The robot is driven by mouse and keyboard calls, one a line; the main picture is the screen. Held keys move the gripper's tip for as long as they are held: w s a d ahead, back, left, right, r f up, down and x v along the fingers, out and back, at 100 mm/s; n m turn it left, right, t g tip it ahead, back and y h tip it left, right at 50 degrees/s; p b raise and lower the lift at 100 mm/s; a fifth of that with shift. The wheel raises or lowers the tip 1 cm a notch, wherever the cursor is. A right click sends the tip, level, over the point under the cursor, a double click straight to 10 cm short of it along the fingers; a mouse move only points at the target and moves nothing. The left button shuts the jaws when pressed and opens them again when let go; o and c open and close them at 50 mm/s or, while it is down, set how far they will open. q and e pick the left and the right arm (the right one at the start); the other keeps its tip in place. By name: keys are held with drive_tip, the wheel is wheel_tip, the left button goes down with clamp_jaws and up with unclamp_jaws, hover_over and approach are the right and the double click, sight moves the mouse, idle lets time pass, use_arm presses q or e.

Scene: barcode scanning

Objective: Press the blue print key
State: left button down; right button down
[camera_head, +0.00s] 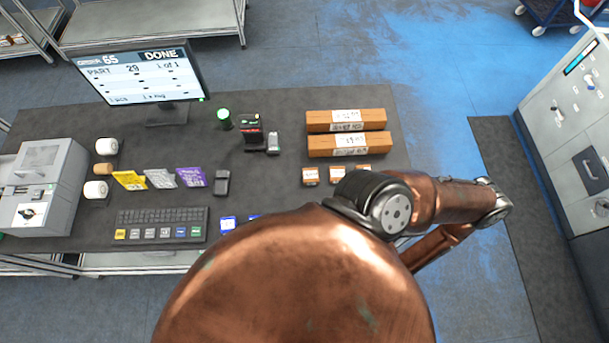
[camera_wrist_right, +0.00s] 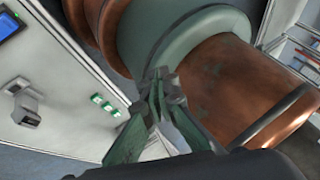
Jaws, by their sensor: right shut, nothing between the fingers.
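The blue key (camera_head: 181,232) is in the front row of large keys on the black keyboard (camera_head: 160,216), left of centre in the head view. A green key (camera_head: 196,232) is beside it on the right, and grey keys and a yellow key (camera_head: 120,234) are to its left. No gripper is near the keyboard. In the right wrist view, my right gripper (camera_wrist_right: 168,80) is shut and empty, with copper arm links close behind its tips. My left gripper is in neither view.
The monitor (camera_head: 140,75) reads DONE. A grey machine (camera_head: 42,190) stands left of the keyboard. Yellow, white and purple cards (camera_head: 190,177) lie behind it. Long brown boxes (camera_head: 346,120) and small boxes are at right. My copper arm covers the table's front right.

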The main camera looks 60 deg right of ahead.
drive_tip(key=w+d+f+m+g+h+b, duration=0.1)
drive_tip(key=d+f+h, duration=0.1)
drive_tip(key=d+f, duration=0.35)
drive_tip(key=d+f+m+h+b, duration=0.1)
drive_tip(key=d+f+h+b, duration=0.1)
drive_tip(key=f, duration=0.7)
drive_tip(key=w+d+f+m+g+h+b, duration=0.1)
drive_tip(key=d+f+h, duration=0.1)
drive_tip(key=d+f, duration=0.35)
drive_tip(key=w+d+f+b, duration=0.1)
drive_tip(key=w+f, duration=0.3)
drive_tip(key=f, duration=0.4)
drive_tip(key=w+d+f+m+h+b, duration=0.1)
drive_tip(key=w+f+b, duration=0.2)
drive_tip(key=f, duration=0.6)
drive_tip(key=shift+w+b, duration=0.35)
drive_tip(key=shift+b, duration=0.35)
